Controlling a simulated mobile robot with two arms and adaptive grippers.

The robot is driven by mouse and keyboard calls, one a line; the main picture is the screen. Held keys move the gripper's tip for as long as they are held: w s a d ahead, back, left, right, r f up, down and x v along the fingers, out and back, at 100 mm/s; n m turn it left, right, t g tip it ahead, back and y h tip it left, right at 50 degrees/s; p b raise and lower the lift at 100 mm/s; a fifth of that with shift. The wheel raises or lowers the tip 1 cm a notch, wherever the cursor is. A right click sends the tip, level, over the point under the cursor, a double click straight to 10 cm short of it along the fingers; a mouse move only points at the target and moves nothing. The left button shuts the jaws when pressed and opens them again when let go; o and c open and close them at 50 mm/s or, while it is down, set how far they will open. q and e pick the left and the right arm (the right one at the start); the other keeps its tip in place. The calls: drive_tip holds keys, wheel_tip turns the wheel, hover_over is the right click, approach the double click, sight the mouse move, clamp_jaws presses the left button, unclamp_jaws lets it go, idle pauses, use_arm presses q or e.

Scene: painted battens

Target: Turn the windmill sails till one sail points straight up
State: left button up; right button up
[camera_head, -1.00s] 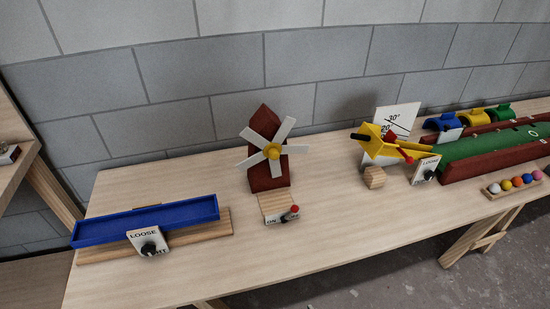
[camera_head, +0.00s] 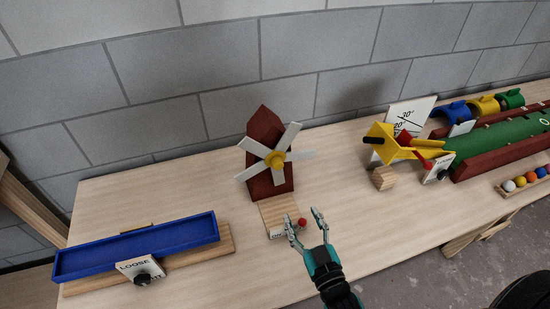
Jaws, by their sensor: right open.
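The windmill (camera_head: 264,134) stands upright on the bench, with a dark red body. Its several white sails (camera_head: 292,135) spread from a yellow hub (camera_head: 275,160). None points straight up: one leans up to the right and another goes up to the left. In front is a wooden base strip (camera_head: 277,208) with a white ON plate and a red-tipped lever (camera_head: 302,222). My right gripper (camera_head: 302,213) is open, its fingertips near the red tip and below the sails in the picture. Whether it touches the lever I cannot tell. My left gripper is out of view.
A blue tray (camera_head: 68,266) with a LOOSE dial plate is at the left. A yellow device (camera_head: 381,152) with an angle card (camera_head: 405,113) and a wooden block stands right of the windmill. A green-topped lane (camera_head: 490,147) and coloured balls lie farther right. A grey wall is behind.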

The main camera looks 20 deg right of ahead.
sight(279, 168)
drive_tip(key=w, duration=0.5)
drive_tip(key=w+p, duration=0.1)
drive_tip(key=w, duration=1)
drive_tip(key=shift+a, duration=0.25)
drive_tip(key=shift+w, duration=0.35)
clamp_jaws()
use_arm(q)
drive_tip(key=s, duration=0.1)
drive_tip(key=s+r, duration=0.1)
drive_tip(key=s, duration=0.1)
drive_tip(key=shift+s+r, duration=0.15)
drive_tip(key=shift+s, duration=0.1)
